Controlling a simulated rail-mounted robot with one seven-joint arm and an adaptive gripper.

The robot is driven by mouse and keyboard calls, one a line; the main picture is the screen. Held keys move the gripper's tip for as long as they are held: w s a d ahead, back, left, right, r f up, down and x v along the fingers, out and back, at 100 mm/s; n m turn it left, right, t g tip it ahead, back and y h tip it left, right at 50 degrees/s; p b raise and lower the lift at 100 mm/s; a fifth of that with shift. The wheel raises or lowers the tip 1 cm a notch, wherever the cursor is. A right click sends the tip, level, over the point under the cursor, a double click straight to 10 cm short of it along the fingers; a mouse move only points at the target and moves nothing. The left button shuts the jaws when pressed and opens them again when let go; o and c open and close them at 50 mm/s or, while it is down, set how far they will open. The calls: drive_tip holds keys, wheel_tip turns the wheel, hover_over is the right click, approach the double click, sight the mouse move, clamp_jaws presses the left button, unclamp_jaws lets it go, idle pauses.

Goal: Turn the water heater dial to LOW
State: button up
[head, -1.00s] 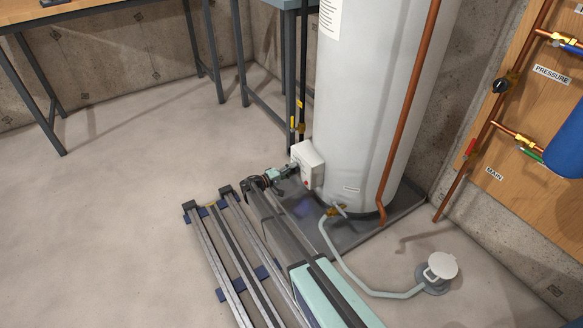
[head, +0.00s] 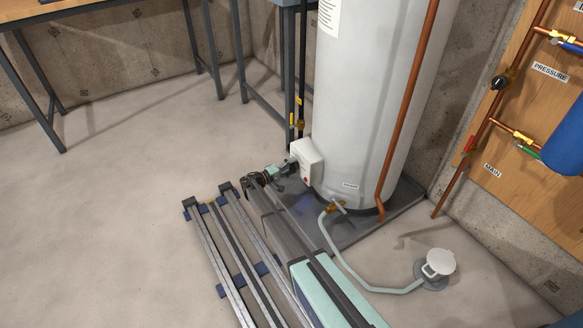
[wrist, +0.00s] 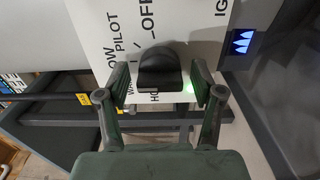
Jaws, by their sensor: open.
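The black dial (wrist: 160,72) sits on the white control box of the water heater, in the middle of the wrist view. Printed words around it include OFF, PILOT and others partly hidden; I cannot tell which mark the dial points to. My gripper (wrist: 161,88) is open, one finger on each side of the dial, and I cannot tell whether either touches it. In the head view my gripper (head: 290,164) is at the left face of the control box (head: 307,160), low on the white heater tank (head: 365,100). The dial is hidden there.
A small blue lit display (wrist: 242,42) is at the right of the wrist view. A copper pipe (head: 408,110) runs down the tank. A pale hose (head: 345,268) leads to a floor drain (head: 438,263). A table leg (head: 290,75) stands close behind the box. The left floor is clear.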

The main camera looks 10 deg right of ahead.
drive_tip(key=v, duration=1.2)
idle(0.3)
drive_tip(key=s+d+f+m+g+y, duration=0.1)
drive_tip(key=s+d+g+y, duration=0.35)
drive_tip(key=s, duration=1.25)
drive_tip(key=s+d+m+g+y, duration=0.1)
drive_tip(key=s+d+g, duration=0.65)
drive_tip(key=s, duration=0.95)
drive_tip(key=s+d+r+m+g+y, duration=0.1)
drive_tip(key=s+d+r+g+y, duration=0.15)
drive_tip(key=s, duration=0.75)
drive_tip(key=s+d+r+m+g+y, duration=0.1)
drive_tip(key=s+r+m+y, duration=0.15)
drive_tip(key=s, duration=0.75)
drive_tip(key=s+d+r+g+y, duration=0.15)
drive_tip(key=s+y, duration=0.25)
drive_tip(key=s, duration=0.6)
drive_tip(key=s+a+r+t+y+p, duration=0.1)
drive_tip(key=s+a+r+p, duration=0.2)
drive_tip(key=p, duration=1.1)
drive_tip(key=s+a+r+n+t+y+p, duration=0.1)
drive_tip(key=s+a+r+t+p, duration=0.1)
drive_tip(key=r+p, duration=0.6)
drive_tip(key=s+a+p, duration=0.1)
drive_tip(key=p, duration=0.6)
drive_tip(key=shift+s+a+r, duration=0.3)
drive_tip(key=shift+r, duration=0.1)
